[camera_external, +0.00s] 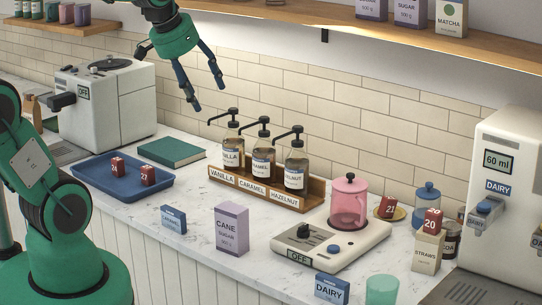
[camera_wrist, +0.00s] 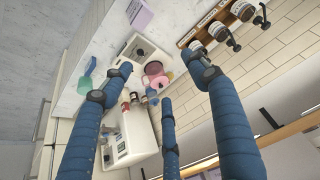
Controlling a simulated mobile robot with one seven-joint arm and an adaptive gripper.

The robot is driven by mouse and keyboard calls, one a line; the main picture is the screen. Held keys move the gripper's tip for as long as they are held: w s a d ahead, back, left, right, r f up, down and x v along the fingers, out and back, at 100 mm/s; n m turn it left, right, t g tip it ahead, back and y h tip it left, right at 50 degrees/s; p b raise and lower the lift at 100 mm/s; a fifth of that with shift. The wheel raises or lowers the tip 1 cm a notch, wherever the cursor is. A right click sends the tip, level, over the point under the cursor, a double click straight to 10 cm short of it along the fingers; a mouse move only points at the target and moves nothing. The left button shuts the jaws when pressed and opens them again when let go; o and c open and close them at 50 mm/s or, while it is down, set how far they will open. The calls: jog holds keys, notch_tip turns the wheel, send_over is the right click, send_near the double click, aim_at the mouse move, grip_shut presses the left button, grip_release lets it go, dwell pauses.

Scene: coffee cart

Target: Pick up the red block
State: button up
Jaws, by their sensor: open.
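Several small red blocks with white numbers show in the external view. Two sit on the blue tray (camera_external: 122,184) at left: one red block (camera_external: 117,166) and a second marked 27 (camera_external: 148,176). Another red block marked 27 (camera_external: 387,207) is on a small yellowish dish at right. A red block marked 20 (camera_external: 432,219) appears on top of the straws box (camera_external: 427,251). My gripper (camera_external: 208,99) is open and empty, high above the counter, behind and above the syrup bottles. Its spread blue fingers also show in the wrist view (camera_wrist: 160,78); blocks there are too small to tell.
A syrup rack (camera_external: 265,196) with three pump bottles stands mid-counter. A pink pot (camera_external: 348,203) stands on a scale-like appliance. A cane sugar box (camera_external: 231,229), dairy dispenser (camera_external: 505,190) and grey-white machine (camera_external: 105,100) stand around. A green book (camera_external: 171,152) lies behind the tray.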

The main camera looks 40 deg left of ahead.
jog(key=w+d+m+p, duration=0.1)
jog(key=w+d+p, duration=0.25)
jog(key=w, duration=1.05)
jog(key=m+g+h+p, duration=0.1)
jog(key=m+p, duration=0.2)
jog(key=p, duration=0.6)
send_over(388, 198)
jog(key=s+a, duration=0.2)
jog(key=s, duration=0.3)
notch_tip(388, 198, down, 26)
jog(key=shift+w+d+f, duration=0.1)
jog(key=shift+w+f, duration=0.05)
jog(key=shift+p+x, duration=0.35)
jog(key=shift+x, duration=3.85)
jog(key=shift+d, duration=0.15)
jog(key=shift+p+x, duration=0.6)
jog(key=shift+x, duration=1.95)
